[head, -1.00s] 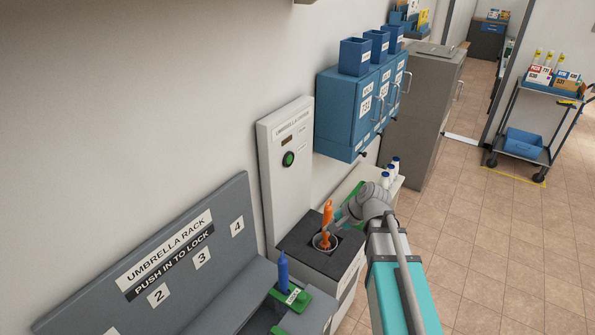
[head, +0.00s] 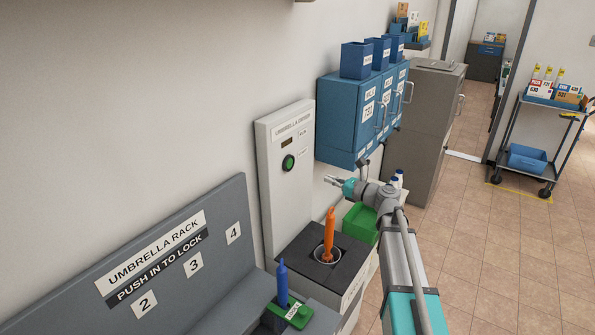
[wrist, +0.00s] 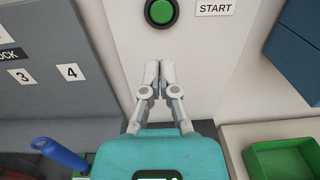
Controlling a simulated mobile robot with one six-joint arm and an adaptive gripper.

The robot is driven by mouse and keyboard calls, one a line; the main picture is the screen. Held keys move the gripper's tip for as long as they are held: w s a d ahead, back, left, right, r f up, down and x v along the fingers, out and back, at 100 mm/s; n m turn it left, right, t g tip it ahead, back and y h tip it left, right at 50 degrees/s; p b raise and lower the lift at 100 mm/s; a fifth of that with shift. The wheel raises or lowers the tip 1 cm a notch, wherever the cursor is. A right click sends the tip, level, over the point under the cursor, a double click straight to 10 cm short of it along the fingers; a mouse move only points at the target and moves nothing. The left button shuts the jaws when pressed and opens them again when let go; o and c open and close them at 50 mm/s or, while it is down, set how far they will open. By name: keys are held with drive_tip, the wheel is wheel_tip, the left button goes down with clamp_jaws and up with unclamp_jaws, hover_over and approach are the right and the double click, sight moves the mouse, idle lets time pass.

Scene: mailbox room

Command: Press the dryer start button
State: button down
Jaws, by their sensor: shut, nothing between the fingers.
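The umbrella dryer (head: 290,205) is a tall pale panel against the wall with a dark-topped base. Its green round start button (head: 288,163) sits in a dark ring on the panel. In the wrist view the green button (wrist: 160,11) is at the top, beside a START label (wrist: 215,8). My gripper (head: 331,180) is shut and empty, to the right of the panel in the head view. In the wrist view my gripper's fingertips (wrist: 152,72) are together, below the button and apart from it. An orange umbrella (head: 328,232) stands in the dryer's round opening.
The umbrella rack (head: 170,235) with a blue umbrella (head: 282,285) in a green holder is at the left. A green bin (head: 360,224) is right of the dryer. Blue wall cabinets (head: 345,120) hang beyond it.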

sight(290, 163)
idle(0.4)
drive_tip(key=x, duration=1.4)
drive_tip(key=shift+w+a, duration=0.4)
drive_tip(key=shift+a, duration=0.05)
drive_tip(key=shift+w+a+r, duration=0.1)
drive_tip(key=shift+w+a, duration=0.1)
drive_tip(key=shift+a, duration=0.1)
drive_tip(key=shift+v, duration=0.8)
drive_tip(key=v, duration=1.3)
